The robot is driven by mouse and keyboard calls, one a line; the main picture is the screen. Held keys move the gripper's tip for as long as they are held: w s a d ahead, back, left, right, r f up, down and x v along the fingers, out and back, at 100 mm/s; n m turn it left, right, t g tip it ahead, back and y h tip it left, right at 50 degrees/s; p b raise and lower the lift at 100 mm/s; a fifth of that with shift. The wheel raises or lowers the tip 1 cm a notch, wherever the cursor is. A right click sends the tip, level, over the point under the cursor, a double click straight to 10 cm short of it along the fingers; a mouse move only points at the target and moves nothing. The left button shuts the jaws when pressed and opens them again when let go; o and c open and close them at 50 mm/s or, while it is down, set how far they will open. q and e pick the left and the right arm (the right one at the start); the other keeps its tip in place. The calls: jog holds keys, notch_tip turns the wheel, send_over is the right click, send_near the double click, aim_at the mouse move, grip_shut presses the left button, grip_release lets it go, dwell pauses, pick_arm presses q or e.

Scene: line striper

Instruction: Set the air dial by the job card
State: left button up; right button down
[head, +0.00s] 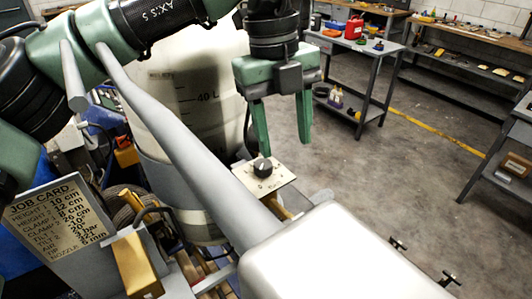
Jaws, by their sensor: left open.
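The air dial is a black round knob (262,167) with a light pointer mark, on a pale plate (280,179) with small markings too small to read. The pointer seems to point up, away from me. The job card (48,217) stands at the lower left; its small print is hard to read, but the air line appears to say 3 bar. My left gripper (284,146) has green fingers, open and pointing down, empty. Its left fingertip is just above the knob in the picture; the right one is to the right, over the floor. My right gripper is not in view.
A whitish tank (190,95) marked 40 L stands behind the dial. A grey bar (185,130) and a white box-like cover (335,255) fill the front. A cart (362,50) with a red can (354,27) and workbenches stand at the back. The floor (385,165) at right is clear.

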aim_at(263, 163)
pick_arm(q)
jog(key=a, duration=0.1)
jog(key=a+r+y, duration=0.1)
jog(key=w+a+n, duration=0.1)
jog(key=shift+w+a+r+t+y, duration=0.1)
jog(key=shift+a+r+t+y, duration=0.1)
jog(key=shift+r+t+y, duration=0.15)
jog(key=shift+a+f, duration=0.1)
jog(key=shift+f, duration=0.2)
notch_tip(263, 163, down, 6)
jog(key=shift+p, duration=1.25)
jog(key=shift+f, duration=0.45)
grip_shut()
